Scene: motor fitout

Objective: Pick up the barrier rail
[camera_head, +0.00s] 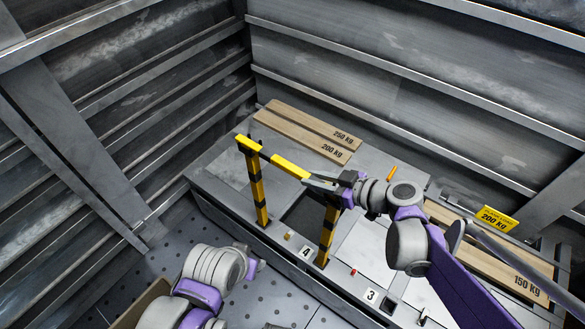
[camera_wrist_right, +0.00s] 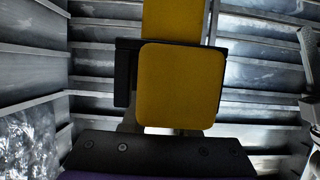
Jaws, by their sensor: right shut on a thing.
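The yellow barrier rail (camera_head: 289,167) spans near the tops of two yellow-and-black striped posts, the left post (camera_head: 259,192) and the right post (camera_head: 327,235). My right gripper (camera_head: 318,182) is shut on the rail near its right end, by the right post. In the right wrist view the yellow rail (camera_wrist_right: 180,85) fills the middle, with dark finger parts beside it. Whether the rail rests on the posts or is clear of them I cannot tell. My left gripper (camera_head: 252,265) is low in front of the platform, and its jaws are too small to read.
Wooden planks marked 250 kg and 200 kg (camera_head: 310,130) lie at the back of the grey platform. More planks marked 150 kg (camera_head: 505,272) lie at the right, near a yellow 200 kg sign (camera_head: 493,217). A dark opening (camera_head: 300,213) lies between the posts. Ribbed metal walls enclose the back and left.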

